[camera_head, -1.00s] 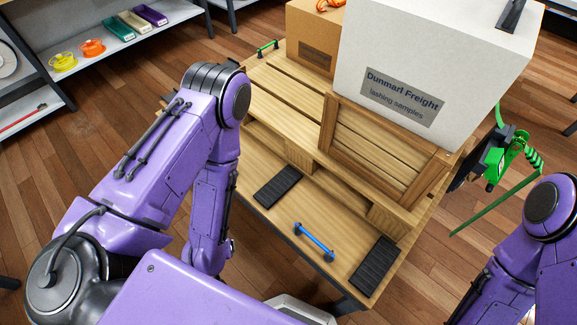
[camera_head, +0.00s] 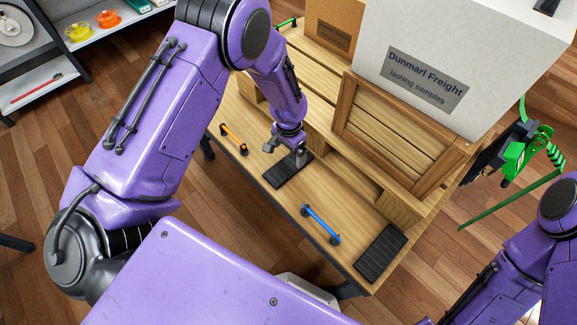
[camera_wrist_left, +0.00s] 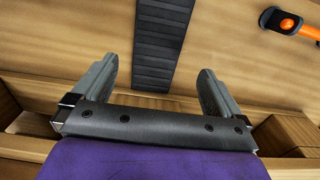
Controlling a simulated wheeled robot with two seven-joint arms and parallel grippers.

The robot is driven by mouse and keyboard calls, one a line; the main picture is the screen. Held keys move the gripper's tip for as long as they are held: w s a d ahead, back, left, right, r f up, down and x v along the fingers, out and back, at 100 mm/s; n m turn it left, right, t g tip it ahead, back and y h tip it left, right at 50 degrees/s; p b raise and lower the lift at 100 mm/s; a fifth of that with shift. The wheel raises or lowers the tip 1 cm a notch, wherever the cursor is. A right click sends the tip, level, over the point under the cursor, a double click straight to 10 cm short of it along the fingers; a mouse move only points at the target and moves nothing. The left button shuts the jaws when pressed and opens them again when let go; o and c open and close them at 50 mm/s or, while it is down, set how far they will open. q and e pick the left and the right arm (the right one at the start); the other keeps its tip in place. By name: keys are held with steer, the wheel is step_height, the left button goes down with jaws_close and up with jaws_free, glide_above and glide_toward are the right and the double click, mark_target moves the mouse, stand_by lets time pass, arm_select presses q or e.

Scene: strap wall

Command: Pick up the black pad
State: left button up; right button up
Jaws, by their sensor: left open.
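A flat black ribbed pad (camera_head: 281,175) lies on the wooden table near its front edge, below my left gripper. In the left wrist view the black pad (camera_wrist_left: 166,35) runs between and beyond the fingers, its near end just past the tips. My left gripper (camera_head: 287,152) is open and empty, close above the pad's far end; it also shows in the left wrist view (camera_wrist_left: 157,68). I cannot tell whether the fingers touch anything. A second black ribbed pad (camera_head: 380,254) lies at the table's right front corner. My right arm shows at the right edge; its gripper is out of view.
A blue handle (camera_head: 320,225) lies between the pads; an orange handle (camera_head: 233,139) lies left of the near one. A slatted wooden crate (camera_head: 396,140), a white box (camera_head: 470,50) and a brown box (camera_head: 333,28) stand behind. A green ratchet strap (camera_head: 520,150) is at the right.

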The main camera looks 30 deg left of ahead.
mark_target(290, 164)
arm_select(q)
steer(key=f, duration=0.6)
steer(key=shift+d, duration=0.25)
steer(key=c, duration=1.1)
steer(key=shift+c, duration=0.2)
